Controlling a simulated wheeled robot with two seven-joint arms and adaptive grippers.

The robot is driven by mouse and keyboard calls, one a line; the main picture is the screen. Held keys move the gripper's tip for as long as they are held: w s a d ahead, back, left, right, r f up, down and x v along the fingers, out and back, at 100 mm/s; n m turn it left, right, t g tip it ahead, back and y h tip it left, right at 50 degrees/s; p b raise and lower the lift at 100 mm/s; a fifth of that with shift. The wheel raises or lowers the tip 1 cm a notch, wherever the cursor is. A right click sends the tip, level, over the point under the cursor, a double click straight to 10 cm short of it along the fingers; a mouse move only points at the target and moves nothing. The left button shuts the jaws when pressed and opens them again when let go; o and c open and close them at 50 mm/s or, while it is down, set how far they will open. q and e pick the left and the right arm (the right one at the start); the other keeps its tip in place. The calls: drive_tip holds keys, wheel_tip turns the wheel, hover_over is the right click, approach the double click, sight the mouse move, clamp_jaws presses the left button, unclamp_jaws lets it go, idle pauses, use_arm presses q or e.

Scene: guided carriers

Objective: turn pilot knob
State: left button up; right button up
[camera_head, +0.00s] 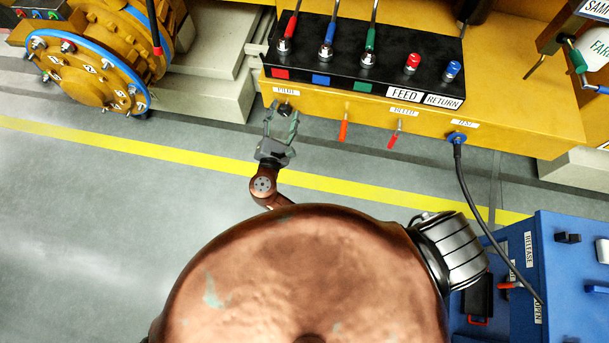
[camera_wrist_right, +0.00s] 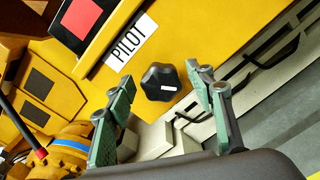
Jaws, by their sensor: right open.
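The pilot knob (camera_wrist_right: 159,82) is black and lobed with a small white mark, on the yellow panel beside the white PILOT label (camera_wrist_right: 131,44) in the right wrist view. In the head view the knob (camera_head: 285,107) is small and dark, under the PILOT label (camera_head: 286,91). My right gripper (camera_head: 281,117) is at the knob in the head view. In the right wrist view its green-padded fingers (camera_wrist_right: 166,95) are apart, one to each side of the knob, and no contact with it shows. My left gripper is not in view.
A black panel with levers (camera_head: 364,60) sits above the knob. Red handles (camera_head: 343,130) and a plugged black cable (camera_head: 458,139) are to its right. A blue cart (camera_head: 565,265) stands at lower right, a blue-rimmed flange (camera_head: 90,75) at upper left.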

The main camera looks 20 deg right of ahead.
drive_tip(key=n+p, duration=0.1)
drive_tip(key=n, duration=0.3)
drive_tip(key=shift+r, duration=0.1)
drive_tip(key=n, duration=0.4)
drive_tip(key=shift+a, duration=0.15)
drive_tip(key=v, duration=0.7)
drive_tip(key=s+d+f+m+g+y, duration=0.1)
drive_tip(key=s+d+f+m+g, duration=0.1)
drive_tip(key=f, duration=1)
drive_tip(key=s+d+f+m+g+y+b, duration=0.1)
drive_tip(key=s+d+f+g+y, duration=0.1)
drive_tip(key=f, duration=1.1)
drive_tip(key=s+d+f+m+g+y+b, duration=0.1)
drive_tip(key=s+d+f+m+g+y, duration=0.1)
drive_tip(key=f, duration=1)
drive_tip(key=shift+d+f+m+g, duration=0.2)
drive_tip(key=shift+d+m+g, duration=0.1)
drive_tip(key=shift+d+g, duration=0.1)
